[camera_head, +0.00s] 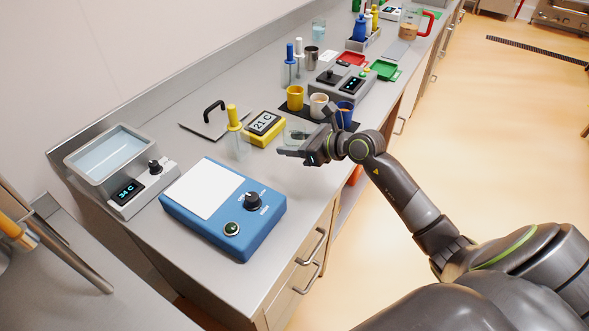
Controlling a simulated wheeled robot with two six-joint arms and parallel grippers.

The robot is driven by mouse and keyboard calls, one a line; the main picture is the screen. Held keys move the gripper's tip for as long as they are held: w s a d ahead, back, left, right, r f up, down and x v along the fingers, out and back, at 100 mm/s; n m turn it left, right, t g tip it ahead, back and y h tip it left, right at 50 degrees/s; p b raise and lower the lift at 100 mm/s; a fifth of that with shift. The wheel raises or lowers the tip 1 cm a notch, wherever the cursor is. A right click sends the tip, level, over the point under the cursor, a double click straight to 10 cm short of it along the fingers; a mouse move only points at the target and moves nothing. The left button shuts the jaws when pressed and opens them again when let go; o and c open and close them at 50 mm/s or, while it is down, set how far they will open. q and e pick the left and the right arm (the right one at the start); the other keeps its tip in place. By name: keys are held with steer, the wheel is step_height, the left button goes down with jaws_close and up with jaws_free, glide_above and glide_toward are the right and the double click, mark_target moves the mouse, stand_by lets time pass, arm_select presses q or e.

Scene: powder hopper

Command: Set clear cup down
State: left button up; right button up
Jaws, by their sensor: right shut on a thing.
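My right gripper (305,152) reaches in from the right over the counter. It is shut on a clear cup (296,129), which shows faintly just behind the fingers. The cup's lower part is hard to make out, so I cannot tell whether it touches the counter. The cup is right of the yellow thermometer box and in front of the coloured cups. My left gripper is not in view.
A yellow display box (264,128) and a yellow-topped bottle (236,133) stand left of the gripper. Yellow (295,98), white (318,105) and blue (344,115) cups stand behind. A blue stirrer-like device (222,207) is in front. Bare counter (275,172) lies between.

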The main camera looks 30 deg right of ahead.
glide_above(294, 174)
step_height(294, 174, down, 5)
steer(key=shift+r, duration=0.1)
steer(key=shift+f, duration=1.75)
steer(key=o, duration=1)
steer(key=shift+f, duration=0.1)
